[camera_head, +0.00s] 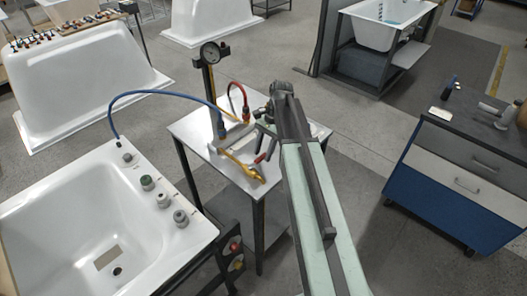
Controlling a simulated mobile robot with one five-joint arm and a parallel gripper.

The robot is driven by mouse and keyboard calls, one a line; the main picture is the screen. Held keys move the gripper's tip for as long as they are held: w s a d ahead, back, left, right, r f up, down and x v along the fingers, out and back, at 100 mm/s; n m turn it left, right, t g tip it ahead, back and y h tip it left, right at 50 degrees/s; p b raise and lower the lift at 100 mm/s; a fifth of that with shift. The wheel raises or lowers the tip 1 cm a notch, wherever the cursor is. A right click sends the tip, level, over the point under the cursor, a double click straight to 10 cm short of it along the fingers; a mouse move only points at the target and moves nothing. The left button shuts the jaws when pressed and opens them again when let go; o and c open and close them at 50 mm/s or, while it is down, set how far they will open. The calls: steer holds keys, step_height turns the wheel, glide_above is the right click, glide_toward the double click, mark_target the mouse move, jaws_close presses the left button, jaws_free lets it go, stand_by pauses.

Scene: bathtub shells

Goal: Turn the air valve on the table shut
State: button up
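A small white-topped table (190,128) stands in the middle. On it is a dark post with a round pressure gauge (210,54). A yellow brass fitting (243,168) lies near the table's front edge; it may be part of the air valve, but I cannot tell which piece is the valve's handle. My arm reaches in from the lower right, and my gripper (264,136) is over the right part of the table, close to the fitting. Its fingers are small and partly hidden, so their opening and any contact are unclear.
More tub shells stand behind. A blue drawer cabinet (450,190) with tools on top is at the right. Bare floor lies between cabinet and table.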

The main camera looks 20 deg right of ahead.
steer(key=shift+r, duration=0.1)
steer(key=p+v, duration=0.7)
steer(key=shift+d+r, duration=0.15)
steer(key=shift+r, duration=0.1)
steer(key=s+a+f+n+t+h, duration=0.2)
steer(key=s+a+n+h, duration=0.1)
steer(key=s+a+n, duration=0.8)
steer(key=shift+a+n+h, duration=0.25)
steer(key=shift+n+h, duration=0.15)
steer(key=shift+n, duration=0.2)
